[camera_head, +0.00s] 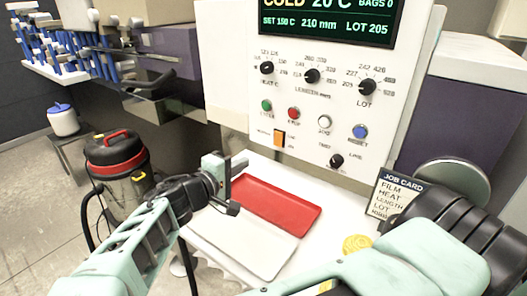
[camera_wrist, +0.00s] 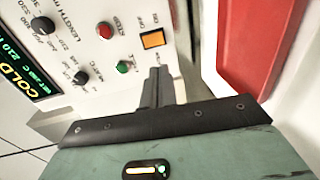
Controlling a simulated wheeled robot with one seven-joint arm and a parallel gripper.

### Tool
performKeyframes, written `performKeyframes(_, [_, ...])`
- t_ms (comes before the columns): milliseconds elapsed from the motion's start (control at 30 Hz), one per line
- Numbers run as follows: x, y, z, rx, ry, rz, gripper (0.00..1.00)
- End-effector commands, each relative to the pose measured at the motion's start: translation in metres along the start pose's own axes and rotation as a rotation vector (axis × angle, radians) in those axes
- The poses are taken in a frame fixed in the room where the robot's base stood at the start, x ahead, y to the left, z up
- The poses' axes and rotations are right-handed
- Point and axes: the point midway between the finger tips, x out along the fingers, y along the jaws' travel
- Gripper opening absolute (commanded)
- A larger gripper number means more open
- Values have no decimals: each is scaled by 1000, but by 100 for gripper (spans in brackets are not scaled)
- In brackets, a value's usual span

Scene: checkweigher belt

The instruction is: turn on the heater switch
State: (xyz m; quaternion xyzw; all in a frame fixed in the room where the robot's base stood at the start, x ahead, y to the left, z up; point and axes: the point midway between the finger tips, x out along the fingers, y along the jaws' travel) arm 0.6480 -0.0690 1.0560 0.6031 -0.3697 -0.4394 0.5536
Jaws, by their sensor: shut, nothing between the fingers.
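The heater switch looks to be the orange rocker (camera_head: 278,137) on the lower left of the white control panel (camera_head: 225,75). It also shows in the wrist view (camera_wrist: 152,39), just beyond my fingertips. Small "ON" and "OFF" style marks beside it are hard to read. My gripper (camera_head: 238,163) is below and left of the rocker in the head view. In the wrist view its fingers (camera_wrist: 158,76) are shut, empty, and point towards the rocker with a small gap visible. The display (camera_head: 330,18) reads "COLD 20 C", set 150 C.
Green (camera_head: 266,105), red (camera_head: 293,113), white and blue buttons sit above and beside the rocker, with black knobs higher up. A red tray (camera_head: 275,200) and a pale tray lie below the panel. A job card (camera_head: 392,195) stands at right, near a yellow disc (camera_head: 357,244).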

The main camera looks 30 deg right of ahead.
Motion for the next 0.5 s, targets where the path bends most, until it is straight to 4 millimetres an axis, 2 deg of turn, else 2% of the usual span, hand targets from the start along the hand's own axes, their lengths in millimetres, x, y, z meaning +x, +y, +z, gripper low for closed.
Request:
performKeyframes(167, [20,3,1,-2,-6,3,0])
performKeyframes(500, [90,4,2,-2,-7,3,0])
